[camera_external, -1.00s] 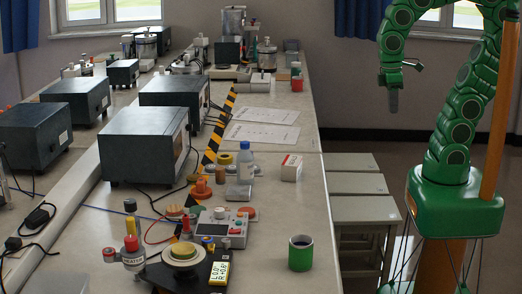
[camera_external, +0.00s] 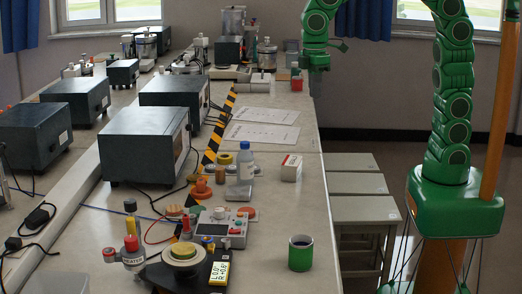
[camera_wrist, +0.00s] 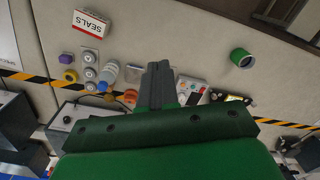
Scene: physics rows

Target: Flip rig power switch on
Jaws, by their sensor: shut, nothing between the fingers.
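A light grey control box (camera_external: 224,226) with a small screen and coloured buttons sits on the bench behind the rig. No power switch can be made out clearly at this size. My gripper (camera_external: 318,66) is high above the far right part of the bench, well away from the rig. In the wrist view its fingers (camera_wrist: 158,76) are together and empty, and they partly hide the bench; the control box (camera_wrist: 191,90) shows just right of them.
A green cup (camera_external: 301,253) stands right of the rig. A bottle (camera_external: 245,163) and a white SEALS carton (camera_wrist: 91,24) stand behind the control box. Large dark instrument boxes (camera_external: 145,145) line the left. The bench's right strip is mostly clear.

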